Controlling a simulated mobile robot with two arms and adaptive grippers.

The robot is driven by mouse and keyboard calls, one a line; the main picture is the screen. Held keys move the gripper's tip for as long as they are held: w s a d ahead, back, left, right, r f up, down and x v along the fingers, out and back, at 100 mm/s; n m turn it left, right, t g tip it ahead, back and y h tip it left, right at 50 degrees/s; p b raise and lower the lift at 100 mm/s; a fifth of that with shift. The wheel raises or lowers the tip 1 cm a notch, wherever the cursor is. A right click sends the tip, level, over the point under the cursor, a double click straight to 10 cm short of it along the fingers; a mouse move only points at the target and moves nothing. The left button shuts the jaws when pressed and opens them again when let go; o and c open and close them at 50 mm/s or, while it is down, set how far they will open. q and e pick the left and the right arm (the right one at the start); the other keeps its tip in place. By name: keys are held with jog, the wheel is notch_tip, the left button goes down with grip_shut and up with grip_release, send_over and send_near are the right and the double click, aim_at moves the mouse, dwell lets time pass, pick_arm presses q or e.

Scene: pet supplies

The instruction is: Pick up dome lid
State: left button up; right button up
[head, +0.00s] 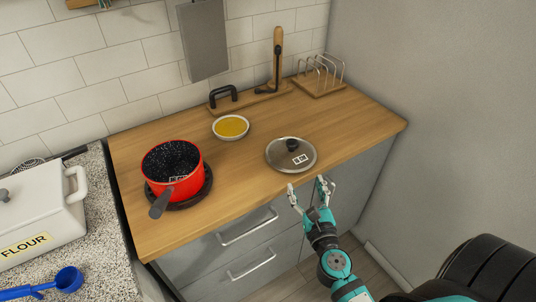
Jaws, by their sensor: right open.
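The dome lid (279,161) is a round, greyish lid with a black knob and a small white marking. It lies on the wooden counter (225,198), near the front edge and right of the red pot. My right gripper (308,187) is open and empty at the front edge of the counter. Its fingers point up the picture toward the lid, just below and to the right of it, and look apart from it. My left gripper is not in view.
A red pot (183,187) with a dark handle stands left on a dark round base. A bowl of yellow contents (230,127) is behind the lid. A wooden rack (320,84) stands back right. A white flour box (38,225) and blue scoop (67,280) are far left.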

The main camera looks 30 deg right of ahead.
jog(key=p, duration=0.2)
send_near(293, 147)
jog(key=shift+m, duration=0.4)
jog(key=x, duration=0.6)
jog(key=shift+s+d+r+p, duration=0.1)
jog(key=shift+r+p, duration=0.1)
jog(key=shift+p, duration=0.15)
jog(key=shift+w+d, duration=0.2)
jog(key=shift+w, duration=0.25)
jog(key=x, duration=0.5)
jog(key=shift+w+f, duration=0.15)
jog(key=shift+f, duration=0.2)
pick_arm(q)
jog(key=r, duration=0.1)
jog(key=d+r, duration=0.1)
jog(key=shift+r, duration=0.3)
pick_arm(e)
jog(key=shift+a, duration=0.1)
jog(key=shift+r, duration=0.1)
jog(key=shift+c, duration=1.1)
grip_shut()
